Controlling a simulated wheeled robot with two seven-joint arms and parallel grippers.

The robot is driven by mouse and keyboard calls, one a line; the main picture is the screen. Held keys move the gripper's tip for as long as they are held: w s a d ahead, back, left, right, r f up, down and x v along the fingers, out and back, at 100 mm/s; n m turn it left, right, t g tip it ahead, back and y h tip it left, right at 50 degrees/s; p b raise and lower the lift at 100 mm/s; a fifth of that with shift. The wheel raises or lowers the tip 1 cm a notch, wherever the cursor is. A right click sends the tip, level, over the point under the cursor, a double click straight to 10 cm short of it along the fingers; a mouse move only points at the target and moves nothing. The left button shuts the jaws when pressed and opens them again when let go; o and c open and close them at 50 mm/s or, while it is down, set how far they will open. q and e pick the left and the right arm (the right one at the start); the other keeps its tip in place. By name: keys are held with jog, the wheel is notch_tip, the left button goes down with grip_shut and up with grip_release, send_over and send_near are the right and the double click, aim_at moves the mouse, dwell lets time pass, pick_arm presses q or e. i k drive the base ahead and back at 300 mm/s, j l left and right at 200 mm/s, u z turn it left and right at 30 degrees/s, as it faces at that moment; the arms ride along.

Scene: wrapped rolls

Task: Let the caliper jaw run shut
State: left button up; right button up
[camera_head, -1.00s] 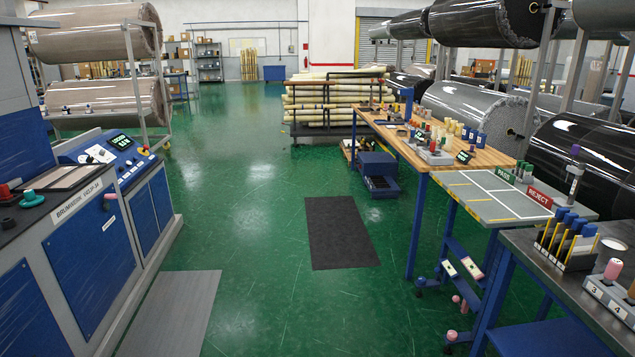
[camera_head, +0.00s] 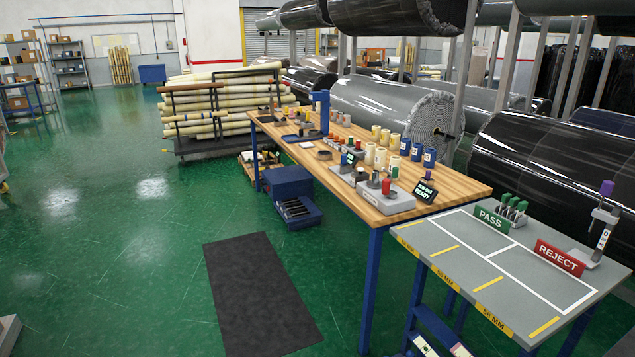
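What looks like the caliper (camera_head: 602,236) stands upright on a small grey base at the far right of the grey inspection table (camera_head: 452,262). It has a purple piece on top and a dark scale or display on its upright. It is too small to tell how far its jaw is open. A red REJECT sign (camera_head: 560,257) stands just left of it, and a green PASS sign (camera_head: 492,219) stands farther left. Neither of my grippers is in view.
A wooden bench (camera_head: 450,185) with several rolls and small fixtures adjoins the grey table. A dark mat (camera_head: 262,295) lies on the open green floor to the left. A blue box unit (camera_head: 290,195) sits beside the bench.

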aim_at(344, 168)
jog(key=i+j+z, duration=0.1)
jog(key=i+z, duration=0.3)
jog(key=i, duration=0.45)
jog(key=i+j+z, duration=0.2)
jog(key=z, duration=0.2)
jog(key=i+j+z, duration=0.45)
jog(key=k+l, duration=0.05)
